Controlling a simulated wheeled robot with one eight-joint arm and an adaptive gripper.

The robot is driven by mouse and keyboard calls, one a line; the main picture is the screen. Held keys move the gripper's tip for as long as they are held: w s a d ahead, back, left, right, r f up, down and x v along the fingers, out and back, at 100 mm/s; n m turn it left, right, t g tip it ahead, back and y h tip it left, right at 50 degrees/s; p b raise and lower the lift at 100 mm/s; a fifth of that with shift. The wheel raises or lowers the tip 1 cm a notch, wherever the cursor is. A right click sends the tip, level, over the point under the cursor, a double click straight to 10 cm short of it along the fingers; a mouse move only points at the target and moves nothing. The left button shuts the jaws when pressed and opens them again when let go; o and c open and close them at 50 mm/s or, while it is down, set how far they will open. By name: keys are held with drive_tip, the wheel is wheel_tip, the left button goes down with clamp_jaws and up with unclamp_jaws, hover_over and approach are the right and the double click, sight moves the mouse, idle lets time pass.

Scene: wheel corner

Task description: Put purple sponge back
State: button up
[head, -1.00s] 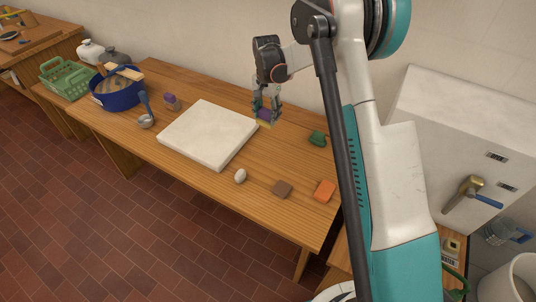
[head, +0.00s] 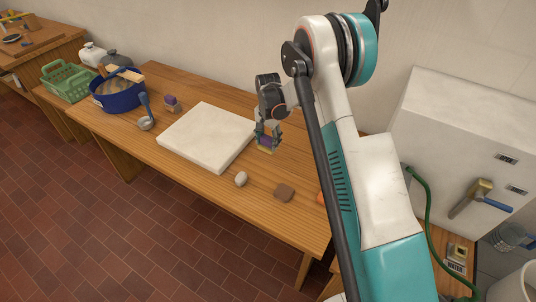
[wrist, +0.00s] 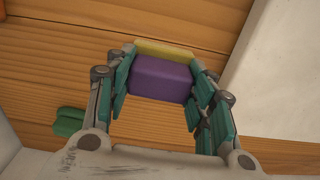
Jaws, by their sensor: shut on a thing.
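My gripper (head: 267,138) is over the wooden table, just right of the white slab. It is shut on the purple sponge (wrist: 160,80), which has a yellow layer along one side. The sponge also shows between the fingers in the head view (head: 267,142). In the wrist view the fingers stand at its left and right ends. I cannot tell whether the sponge touches the table.
The white slab (head: 205,137) lies left of my gripper. A brown block (head: 284,192) and a white egg-like thing (head: 241,178) lie nearer the front edge. A green block (wrist: 70,121) shows in the wrist view.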

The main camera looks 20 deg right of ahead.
drive_tip(key=shift+f+b, duration=0.9)
drive_tip(key=shift+f, duration=2.4)
drive_tip(key=shift+f, duration=0.1)
drive_tip(key=shift+f, duration=0.15)
drive_tip(key=o, duration=0.9)
drive_tip(key=shift+o, duration=0.2)
